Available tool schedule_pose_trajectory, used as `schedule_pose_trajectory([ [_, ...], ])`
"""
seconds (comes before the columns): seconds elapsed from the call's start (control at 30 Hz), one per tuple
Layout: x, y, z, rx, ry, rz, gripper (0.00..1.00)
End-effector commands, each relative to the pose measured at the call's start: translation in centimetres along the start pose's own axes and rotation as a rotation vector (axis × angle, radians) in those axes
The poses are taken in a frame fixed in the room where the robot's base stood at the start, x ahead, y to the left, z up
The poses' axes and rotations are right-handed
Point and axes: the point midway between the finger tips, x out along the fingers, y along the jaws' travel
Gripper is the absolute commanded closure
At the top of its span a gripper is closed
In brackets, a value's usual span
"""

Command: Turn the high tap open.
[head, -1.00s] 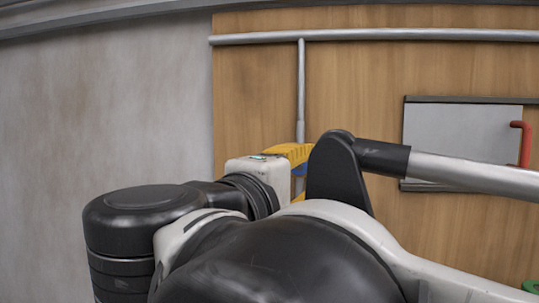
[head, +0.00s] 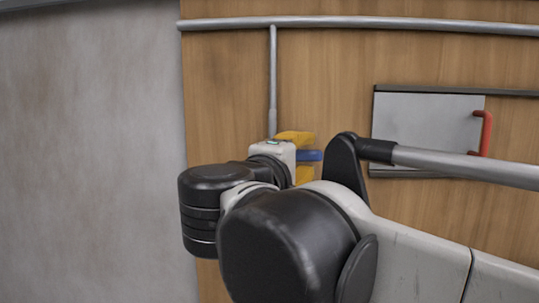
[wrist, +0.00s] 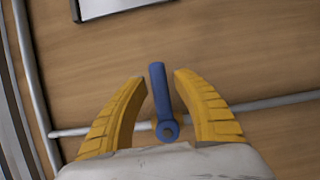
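The high tap has a blue lever handle (head: 310,155) on a thin vertical grey pipe (head: 272,75). The lever points to the right, crosswise to the pipe. My gripper (head: 313,156) is at the tap, one yellow finger above the lever and one below. In the wrist view, the blue lever (wrist: 159,90) stands between the two fingers of my gripper (wrist: 161,77), its round pivot close to the palm. The fingers are open, with a narrow gap visible on each side of the lever. In the head view, my wrist hides the pivot.
A grey panel (head: 420,130) with a red handle (head: 485,133) is on the wooden wall (head: 335,75) to the right. A horizontal pipe (head: 400,27) runs along the top. A bare grey wall (head: 90,130) is at the left.

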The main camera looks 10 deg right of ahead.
Motion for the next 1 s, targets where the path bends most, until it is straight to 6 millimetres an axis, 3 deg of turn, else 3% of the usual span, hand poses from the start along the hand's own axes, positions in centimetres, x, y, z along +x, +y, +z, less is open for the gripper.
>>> schedule_pose_trajectory([
  [0.03, 0.0, 0.0, 0.0, 0.0, 0.0, 0.0, 0.84],
  [0.1, 0.0, 0.0, 0.0, 0.0, 0.0, 0.0, 1.0],
  [0.63, 0.0, 0.2, 0.0, -0.031, -0.001, 0.013, 1.0],
  [1.0, -0.1, 1.5, -0.2, -0.256, -0.003, 0.107, 1.0],
])
